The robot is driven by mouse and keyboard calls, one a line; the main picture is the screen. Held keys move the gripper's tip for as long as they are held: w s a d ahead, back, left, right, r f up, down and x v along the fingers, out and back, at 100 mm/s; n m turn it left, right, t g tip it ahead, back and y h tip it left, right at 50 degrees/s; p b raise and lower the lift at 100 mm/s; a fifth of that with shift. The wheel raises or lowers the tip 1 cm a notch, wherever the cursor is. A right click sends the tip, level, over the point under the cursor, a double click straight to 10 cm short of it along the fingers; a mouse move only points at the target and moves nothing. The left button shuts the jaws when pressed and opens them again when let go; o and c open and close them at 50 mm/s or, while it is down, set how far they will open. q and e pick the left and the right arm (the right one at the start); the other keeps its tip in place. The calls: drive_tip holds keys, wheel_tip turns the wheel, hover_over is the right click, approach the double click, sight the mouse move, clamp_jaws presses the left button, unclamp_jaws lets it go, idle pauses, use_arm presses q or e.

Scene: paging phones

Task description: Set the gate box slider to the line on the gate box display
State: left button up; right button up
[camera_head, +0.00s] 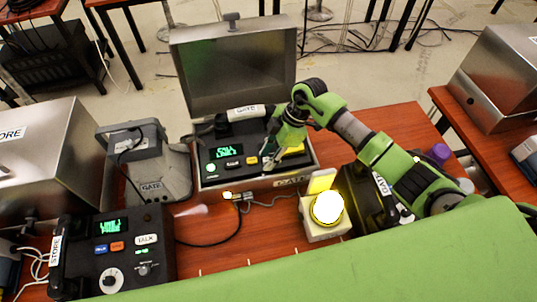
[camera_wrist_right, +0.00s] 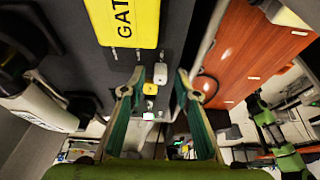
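The gate box (camera_head: 215,190) is an open metal case with a dark panel and a "GATE" label on its front. Its display (camera_head: 226,152) is lit with green marks too small to read. My right gripper (camera_head: 270,161) is over the right part of the panel, beside a yellow button (camera_head: 252,160). In the right wrist view, my right gripper (camera_wrist_right: 160,72) has its fingers apart, with a small grey knob (camera_wrist_right: 160,74) seen between the tips. I cannot tell whether that knob is the slider, or whether a finger touches it.
A handset (camera_head: 246,113) lies at the panel's back, before the raised lid (camera_head: 235,65). A grey speaker (camera_head: 150,160) stands left, a store phone (camera_head: 75,265) front left. A lit lamp (camera_head: 327,208) stands in front right. Cables cross the table between them.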

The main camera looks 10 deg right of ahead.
clamp_jaws()
drive_tip(key=shift+w+b, duration=0.7)
drive_tip(key=shift+w, duration=0.9)
unclamp_jaws()
